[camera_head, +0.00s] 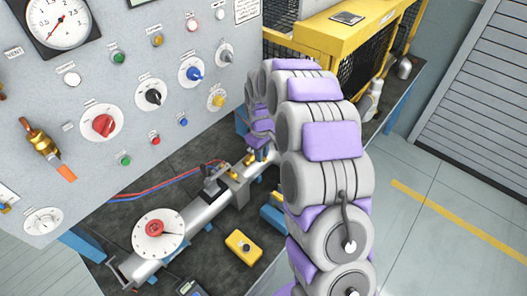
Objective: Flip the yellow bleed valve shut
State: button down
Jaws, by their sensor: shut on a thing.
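A metal pipe assembly (203,210) lies slantwise across the dark bench top. Small yellow parts of the bleed valve (249,159) show at its upper right end, close to the arm. My gripper (258,152) is at that end of the pipe, low beside the panel, mostly hidden by my arm. It is shut on the yellow bleed valve, as far as the small view shows. The handle's exact angle cannot be made out.
The grey panel (110,70) with knobs and a gauge stands at the left. A white dial (158,233) sits on the pipe. A yellow box (243,247) lies in front. A yellow-framed machine (345,35) stands behind. Open floor (440,215) is at the right.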

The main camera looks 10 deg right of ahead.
jog(key=shift+w, duration=0.1)
jog(key=c, duration=1)
grip_release()
notch_tip(320, 180, up, 17)
jog(key=shift+r+p, duration=0.15)
jog(key=shift+p, duration=0.85)
jog(key=s+m+b, duration=0.1)
jog(key=s+m, duration=0.1)
jog(key=s, duration=1.1)
jog(key=s+d+m+g, duration=0.1)
jog(key=s+m, duration=0.2)
jog(key=s, duration=1.1)
jog(key=s+d+f+m+b, duration=0.1)
jog(key=s+m, duration=0.1)
jog(key=s, duration=1.2)
jog(key=shift+g+b, duration=0.3)
jog(key=shift+g, duration=0.1)
